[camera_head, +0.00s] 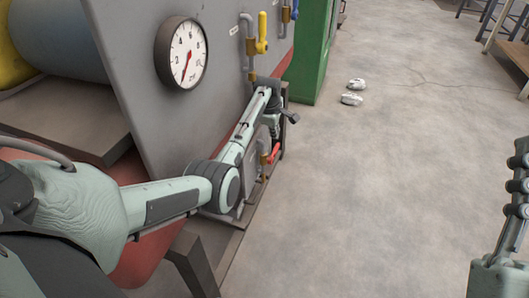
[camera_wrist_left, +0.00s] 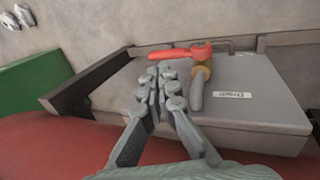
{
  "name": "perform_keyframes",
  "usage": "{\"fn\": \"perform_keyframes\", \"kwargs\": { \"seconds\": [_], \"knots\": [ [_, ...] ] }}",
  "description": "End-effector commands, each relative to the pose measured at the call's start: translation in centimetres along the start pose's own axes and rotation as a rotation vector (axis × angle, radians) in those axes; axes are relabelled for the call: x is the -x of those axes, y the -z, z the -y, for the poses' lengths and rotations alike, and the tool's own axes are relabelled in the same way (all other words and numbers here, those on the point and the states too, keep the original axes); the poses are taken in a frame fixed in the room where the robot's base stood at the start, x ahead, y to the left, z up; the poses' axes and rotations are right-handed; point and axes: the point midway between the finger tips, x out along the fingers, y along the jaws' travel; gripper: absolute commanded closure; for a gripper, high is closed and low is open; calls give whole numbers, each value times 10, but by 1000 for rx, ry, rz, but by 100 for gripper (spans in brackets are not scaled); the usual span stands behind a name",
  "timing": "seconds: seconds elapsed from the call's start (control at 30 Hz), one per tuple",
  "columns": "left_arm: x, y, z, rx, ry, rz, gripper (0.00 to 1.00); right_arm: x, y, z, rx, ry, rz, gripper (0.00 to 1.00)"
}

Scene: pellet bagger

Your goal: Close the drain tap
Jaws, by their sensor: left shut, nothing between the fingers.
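The drain tap has a red lever handle (camera_head: 273,153) on a brass body, low on the machine's side in the head view. In the left wrist view its red handle (camera_wrist_left: 178,53) lies crosswise, with the brass body (camera_wrist_left: 202,73) and a grey pipe end beside a label that seems to read "Drain". My left gripper (camera_head: 289,117) is above the tap in the head view, partly hidden by its own wrist. In the left wrist view its fingers (camera_wrist_left: 160,76) are shut and empty, just short of the red handle, with no clear contact. My right gripper (camera_head: 517,180) shows partly at the right edge, far from the tap.
A grey panel carries a round gauge (camera_head: 182,53) and a yellow-handled valve (camera_head: 262,33); a blue-handled valve is farther back. A green cabinet (camera_head: 312,55) stands beyond. White shoes (camera_head: 352,98) lie on the floor.

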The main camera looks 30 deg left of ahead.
Motion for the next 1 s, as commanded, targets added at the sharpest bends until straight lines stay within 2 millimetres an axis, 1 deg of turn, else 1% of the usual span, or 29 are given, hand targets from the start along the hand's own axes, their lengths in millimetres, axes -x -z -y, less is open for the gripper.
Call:
{"fn": "perform_keyframes", "kwargs": {
  "seconds": [0.03,0.3,0.5,0.6,0.7,1.0],
  "knots": [
    [1,0,10,0,1,0,100,0,0,0,0,0,0,100],
    [20,0,57,0,1,0,100,0,0,0,0,0,0,100],
    [32,0,86,0,1,0,100,0,0,0,0,0,0,100],
    [36,0,95,1,1,0,100,0,0,0,0,0,0,100],
    [37,0,99,1,2,0,100,0,0,0,0,0,0,100],
    [38,0,100,1,2,0,100,0,0,0,0,0,0,100]
  ]
}}
